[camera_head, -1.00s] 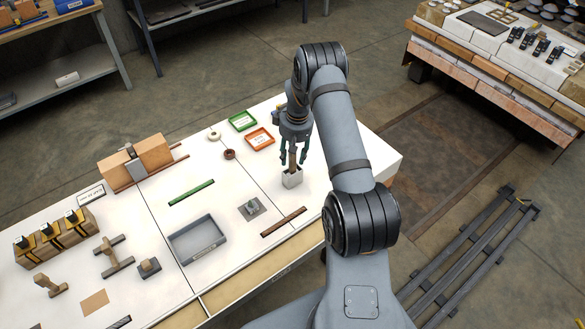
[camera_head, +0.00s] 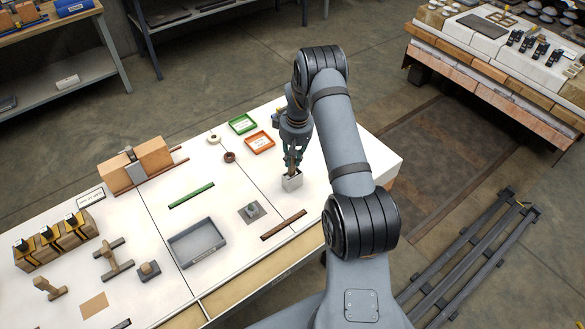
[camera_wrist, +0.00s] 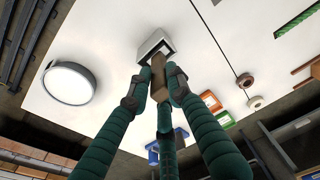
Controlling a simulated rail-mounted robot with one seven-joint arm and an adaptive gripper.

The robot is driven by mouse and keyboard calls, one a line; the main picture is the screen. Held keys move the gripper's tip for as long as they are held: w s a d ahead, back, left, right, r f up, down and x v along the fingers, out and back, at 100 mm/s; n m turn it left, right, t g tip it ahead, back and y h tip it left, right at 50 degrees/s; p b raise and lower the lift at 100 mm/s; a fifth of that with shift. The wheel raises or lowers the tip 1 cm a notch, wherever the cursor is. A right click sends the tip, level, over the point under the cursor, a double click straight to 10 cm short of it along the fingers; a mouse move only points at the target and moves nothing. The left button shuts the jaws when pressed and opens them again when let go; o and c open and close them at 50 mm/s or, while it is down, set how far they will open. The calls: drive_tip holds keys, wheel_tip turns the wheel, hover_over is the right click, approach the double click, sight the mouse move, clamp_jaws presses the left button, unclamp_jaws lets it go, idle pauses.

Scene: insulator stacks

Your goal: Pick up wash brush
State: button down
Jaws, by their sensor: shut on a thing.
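The wash brush shows as a brown wooden handle (camera_wrist: 158,70) standing in a small square grey-white holder (camera_head: 292,183). The holder also shows at the top of the wrist view (camera_wrist: 153,43). The brush's lower end is hidden inside the holder. My gripper (camera_head: 293,160) is above the holder on the white table (camera_head: 335,180). In the wrist view its green fingers (camera_wrist: 160,90) are closed around the handle. The brush is still in the holder.
An orange tray (camera_head: 259,142) and a green tray (camera_head: 242,124) lie behind my gripper. A grey tray (camera_head: 197,243), a grey block on a plate (camera_head: 251,210) and a dark red bar (camera_head: 284,224) lie nearer. A round white dish (camera_wrist: 70,84) shows in the wrist view.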

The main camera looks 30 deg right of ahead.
drive_tip(key=shift+w+r, duration=0.15)
wheel_tip(320, 180, up, 10)
drive_tip(key=b, duration=0.3)
drive_tip(key=c, duration=0.5)
unclamp_jaws()
idle(0.4)
drive_tip(key=r, duration=0.4)
drive_tip(key=s+r, duration=0.1)
drive_tip(key=r, duration=0.6)
drive_tip(key=shift+s+d+r, duration=0.15)
drive_tip(key=shift+s+r, duration=0.15)
drive_tip(key=shift+r, duration=0.05)
